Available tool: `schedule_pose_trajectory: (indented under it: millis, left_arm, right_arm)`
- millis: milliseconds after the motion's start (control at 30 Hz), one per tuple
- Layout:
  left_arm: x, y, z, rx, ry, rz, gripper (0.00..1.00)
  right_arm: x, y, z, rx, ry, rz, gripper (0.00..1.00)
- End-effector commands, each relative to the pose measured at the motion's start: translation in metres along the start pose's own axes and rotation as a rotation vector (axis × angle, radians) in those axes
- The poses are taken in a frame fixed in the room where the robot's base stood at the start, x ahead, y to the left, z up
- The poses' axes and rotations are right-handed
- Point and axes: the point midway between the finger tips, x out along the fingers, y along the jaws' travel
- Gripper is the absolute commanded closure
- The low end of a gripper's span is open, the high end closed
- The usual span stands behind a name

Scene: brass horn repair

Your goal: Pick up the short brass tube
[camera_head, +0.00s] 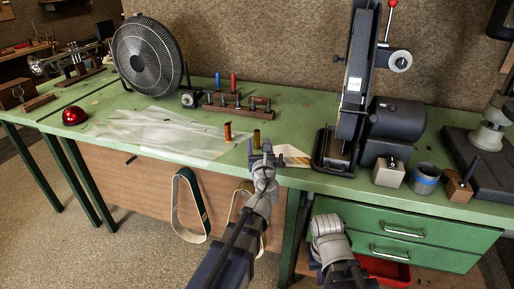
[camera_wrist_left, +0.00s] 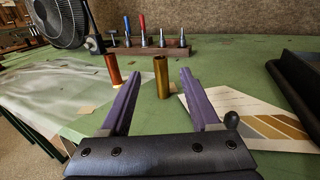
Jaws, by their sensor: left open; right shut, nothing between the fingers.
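The short brass tube (camera_head: 257,139) stands upright on the green bench near its front edge. In the left wrist view the brass tube (camera_wrist_left: 161,77) shows between the two purple fingers, with a gap on either side. My left gripper (camera_head: 265,152) is open around or just short of the tube; the exact depth is hard to tell. The left gripper (camera_wrist_left: 160,80) touches nothing that I can see. My right gripper (camera_head: 328,222) is shut and empty, low in front of the green drawers.
A copper-coloured tube (camera_head: 228,131) stands left of the brass one. A striped card (camera_head: 292,156) lies to the right, beside the belt sander (camera_head: 350,110). A tool rack (camera_head: 237,107) is behind. Clear plastic sheeting (camera_head: 150,133) covers the bench at left.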

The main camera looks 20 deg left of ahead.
Motion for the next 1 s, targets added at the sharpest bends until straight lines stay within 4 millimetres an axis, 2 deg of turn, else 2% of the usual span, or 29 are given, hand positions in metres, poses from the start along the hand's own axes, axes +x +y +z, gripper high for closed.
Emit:
schedule_pose_trajectory:
  millis: [133,333,567,900,1000]
  left_arm:
    - [0.005,0.0,0.001,0.0,0.0,0.001,0.37]
    - [0.026,0.0,0.0,-0.002,0.001,0.003,0.37]
    - [0.031,0.0,-0.001,-0.004,0.001,0.002,0.37]
    - [0.076,-0.002,-0.004,-0.004,0.001,0.003,0.37]
    - [0.079,-0.001,-0.004,-0.004,0.001,0.002,0.37]
  right_arm:
    - [-0.001,0.0,0.0,0.0,0.0,0.0,1.0]
    - [-0.001,0.0,0.0,0.0,0.0,0.0,1.0]
    - [0.0,0.0,0.0,0.0,0.0,0.0,1.0]
    - [0.004,0.0,0.0,0.0,0.0,0.0,1.0]
    - [0.004,0.0,0.0,0.0,0.0,0.0,1.0]
